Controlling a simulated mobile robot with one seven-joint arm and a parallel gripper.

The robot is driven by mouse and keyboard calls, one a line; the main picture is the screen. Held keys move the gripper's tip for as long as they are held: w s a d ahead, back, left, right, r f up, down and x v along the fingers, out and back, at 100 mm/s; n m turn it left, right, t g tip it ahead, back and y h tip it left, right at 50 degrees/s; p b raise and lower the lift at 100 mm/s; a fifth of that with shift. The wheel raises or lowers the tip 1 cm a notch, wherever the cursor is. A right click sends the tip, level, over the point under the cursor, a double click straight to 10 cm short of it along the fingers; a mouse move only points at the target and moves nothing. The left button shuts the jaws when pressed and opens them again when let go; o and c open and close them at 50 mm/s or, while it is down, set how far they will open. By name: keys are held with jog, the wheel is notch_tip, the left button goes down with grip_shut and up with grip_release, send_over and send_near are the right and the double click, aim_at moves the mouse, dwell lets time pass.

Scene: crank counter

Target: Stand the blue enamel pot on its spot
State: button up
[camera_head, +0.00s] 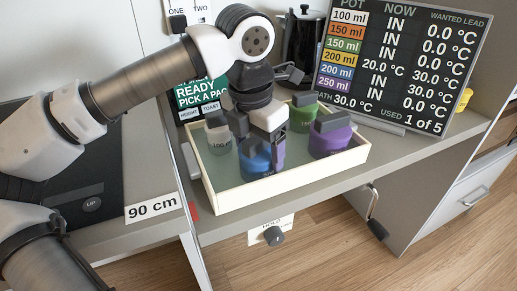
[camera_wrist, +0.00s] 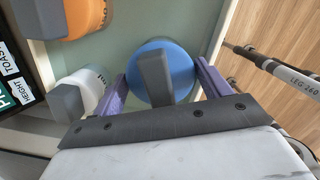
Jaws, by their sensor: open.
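The blue pot (camera_head: 254,166) stands in the front part of the pale-walled bath tray (camera_head: 290,184). In the wrist view the blue pot (camera_wrist: 181,66) shows as a round blue lid with a grey bar handle (camera_wrist: 155,76) across it. My gripper (camera_head: 263,150) reaches down over this pot from above. In the wrist view the purple fingers of my gripper (camera_wrist: 161,78) are apart, one on each side of the pot, with the handle between them. Whether they touch the pot cannot be told. No marked spot for the pot is clearly seen.
A white pot (camera_head: 217,140), a green pot (camera_head: 303,118) and a purple pot (camera_head: 331,143) stand around it in the tray. An orange pot (camera_wrist: 84,18) shows in the wrist view. A display board (camera_head: 395,65) stands behind. A crank (camera_head: 376,222) hangs at the counter front.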

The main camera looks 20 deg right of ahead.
jog(key=r, duration=0.7)
jog(key=a+r+p, duration=0.1)
jog(key=r, duration=0.2)
jog(key=shift+s+a+r, duration=0.1)
jog(key=shift+s+r, duration=0.2)
dwell(0.9)
